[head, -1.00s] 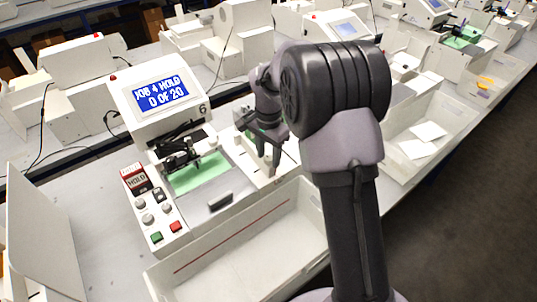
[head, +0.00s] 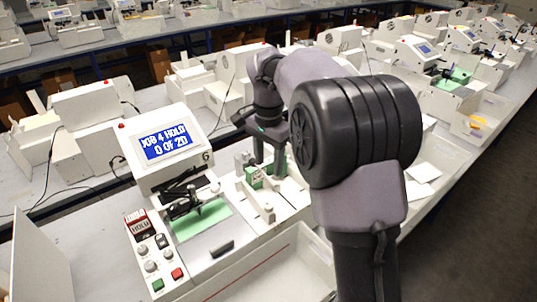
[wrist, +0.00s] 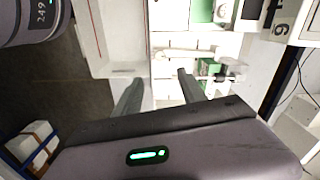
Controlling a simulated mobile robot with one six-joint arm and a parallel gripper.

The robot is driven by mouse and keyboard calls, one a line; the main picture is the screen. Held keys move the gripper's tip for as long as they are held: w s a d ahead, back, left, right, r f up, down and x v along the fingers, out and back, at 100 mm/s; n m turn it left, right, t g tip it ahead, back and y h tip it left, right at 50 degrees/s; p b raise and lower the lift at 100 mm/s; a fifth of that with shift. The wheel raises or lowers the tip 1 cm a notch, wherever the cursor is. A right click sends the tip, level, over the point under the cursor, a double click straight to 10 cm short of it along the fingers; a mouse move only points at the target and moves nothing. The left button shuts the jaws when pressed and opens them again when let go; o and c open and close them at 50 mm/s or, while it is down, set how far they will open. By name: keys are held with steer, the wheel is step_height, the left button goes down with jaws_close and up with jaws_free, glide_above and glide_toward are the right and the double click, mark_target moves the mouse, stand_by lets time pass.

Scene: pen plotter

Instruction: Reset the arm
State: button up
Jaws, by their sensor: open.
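My gripper (head: 268,163) is open in the head view, its fingers pointing down over the right part of the pen plotter (head: 147,181). In the wrist view my gripper (wrist: 158,86) shows two spread fingers with nothing held between them. The plotter's screen (head: 168,141) reads "JOB 4 HOLD 0 OF 20". A light green sheet (head: 203,219) lies on its bed under the dark pen carriage (head: 182,206). A green block (head: 253,178) stands close to my fingers in the head view; whether they touch cannot be told.
The control panel (head: 155,252) has a red HOLD sign, knobs and green and red buttons. A white tray (head: 285,272) lies in front of the plotter. A white panel (head: 42,262) stands at left. More machines line the benches behind. Open floor (head: 480,205) lies at right.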

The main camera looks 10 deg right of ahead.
steer(key=shift+r, duration=0.25)
steer(key=s+a+f+n+t+y+b, duration=0.1)
steer(key=s+n+t+b, duration=0.1)
steer(key=s+b, duration=0.5)
steer(key=s+a+n+t+b, duration=0.2)
steer(key=s+b, duration=0.2)
steer(key=s, duration=0.7)
steer(key=s+a+f+n+t+y+b, duration=0.1)
steer(key=s+f+n+b, duration=0.1)
steer(key=s+f, duration=0.6)
steer(key=s+b, duration=0.1)
steer(key=s, duration=0.2)
steer(key=shift+f+n+t+b, duration=0.15)
steer(key=shift+n+t+b, duration=0.2)
steer(key=shift+n+t, duration=0.05)
